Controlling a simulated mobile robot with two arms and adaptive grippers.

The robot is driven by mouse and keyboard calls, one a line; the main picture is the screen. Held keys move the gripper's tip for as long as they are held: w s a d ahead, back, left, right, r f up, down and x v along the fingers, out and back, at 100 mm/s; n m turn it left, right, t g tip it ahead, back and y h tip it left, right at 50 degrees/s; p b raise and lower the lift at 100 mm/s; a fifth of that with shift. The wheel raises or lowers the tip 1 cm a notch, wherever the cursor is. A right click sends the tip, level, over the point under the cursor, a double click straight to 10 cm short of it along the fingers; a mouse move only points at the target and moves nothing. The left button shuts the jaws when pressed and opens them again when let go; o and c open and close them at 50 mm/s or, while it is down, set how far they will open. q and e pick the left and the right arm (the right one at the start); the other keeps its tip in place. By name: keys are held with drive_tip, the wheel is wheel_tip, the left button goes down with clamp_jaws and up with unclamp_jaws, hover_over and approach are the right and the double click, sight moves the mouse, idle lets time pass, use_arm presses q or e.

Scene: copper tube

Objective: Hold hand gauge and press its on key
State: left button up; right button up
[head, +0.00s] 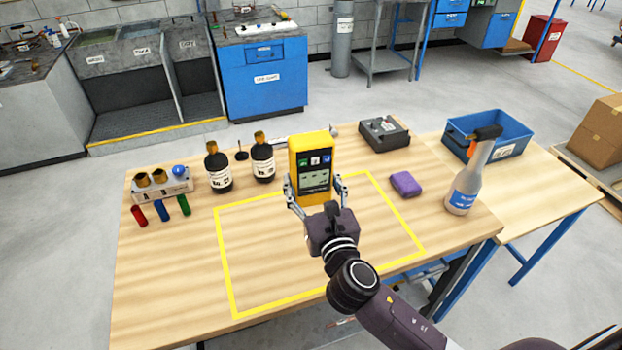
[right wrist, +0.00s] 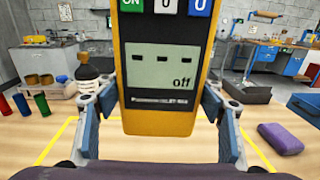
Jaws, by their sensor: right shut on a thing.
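The hand gauge (head: 312,160) is a yellow box with a dark front panel, held upright over the far edge of the yellow outline on the table. My right gripper (head: 316,189) is shut on its two sides, and the gauge also shows close up in the right wrist view (right wrist: 165,118). Its display (right wrist: 162,68) shows dashes and the word "off". My left gripper is not in view.
The outlined area (head: 270,265) is bare.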

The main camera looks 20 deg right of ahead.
use_arm(q)
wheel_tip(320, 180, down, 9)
drive_tip(key=b, duration=0.8)
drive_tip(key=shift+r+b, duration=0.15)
drive_tip(key=shift+b, duration=0.15)
use_arm(e)
drive_tip(key=shift+f, duration=5.7)
drive_tip(key=shift+f, duration=0.2)
drive_tip(key=shift+f, duration=0.25)
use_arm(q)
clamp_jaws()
use_arm(e)
drive_tip(key=shift+a, duration=0.1)
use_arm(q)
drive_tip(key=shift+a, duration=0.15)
use_arm(e)
drive_tip(key=shift+s+f, duration=0.1)
